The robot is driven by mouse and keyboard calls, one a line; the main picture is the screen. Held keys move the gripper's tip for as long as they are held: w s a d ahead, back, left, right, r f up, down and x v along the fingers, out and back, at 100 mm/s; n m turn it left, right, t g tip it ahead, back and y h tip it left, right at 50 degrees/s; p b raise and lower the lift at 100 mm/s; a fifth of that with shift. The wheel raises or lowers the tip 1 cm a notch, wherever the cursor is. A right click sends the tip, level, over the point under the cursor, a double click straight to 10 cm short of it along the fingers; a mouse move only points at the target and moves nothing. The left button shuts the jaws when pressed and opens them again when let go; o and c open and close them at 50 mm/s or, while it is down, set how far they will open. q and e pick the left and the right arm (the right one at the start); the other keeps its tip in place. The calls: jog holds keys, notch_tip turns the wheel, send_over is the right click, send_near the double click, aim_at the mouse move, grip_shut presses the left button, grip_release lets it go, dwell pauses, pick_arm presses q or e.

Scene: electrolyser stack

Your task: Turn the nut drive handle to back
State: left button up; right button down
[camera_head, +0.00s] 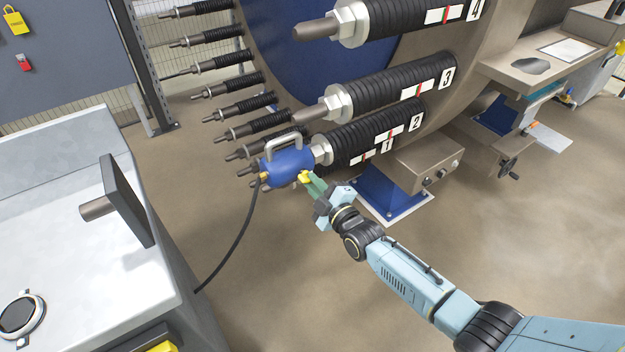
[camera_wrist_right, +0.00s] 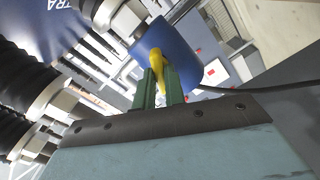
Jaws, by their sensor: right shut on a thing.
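The nut drive is a blue cylinder (camera_head: 287,167) with a grey carrying handle on top, seated at the end of the tie rod labelled 2. It also shows in the right wrist view (camera_wrist_right: 184,62). Its small yellow handle (camera_wrist_right: 157,66) sits between the green fingers of my right gripper (camera_wrist_right: 164,88). In the head view my right gripper (camera_head: 311,185) reaches the near side of the drive, and its fingers are shut on the yellow handle (camera_head: 304,177). A second yellow part (camera_head: 264,177) is on the drive's left end. My left gripper is not in view.
Rods with black spring stacks and hex nuts (camera_head: 337,102) stick out above the drive. A black cable (camera_head: 232,247) hangs from the drive to a grey cabinet (camera_head: 60,190) at the left. A grey box (camera_head: 420,160) stands behind my right gripper. Open floor lies in front.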

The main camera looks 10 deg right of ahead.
jog(key=shift+n, duration=0.9)
jog(key=n, duration=0.3)
jog(key=shift+f+n, duration=0.1)
jog(key=shift+n, duration=0.3)
jog(key=c, duration=1.3)
grip_release()
jog(key=shift+s+p, duration=0.1)
jog(key=shift+p, duration=0.2)
jog(key=p+v, duration=0.4)
jog(key=v, duration=0.3)
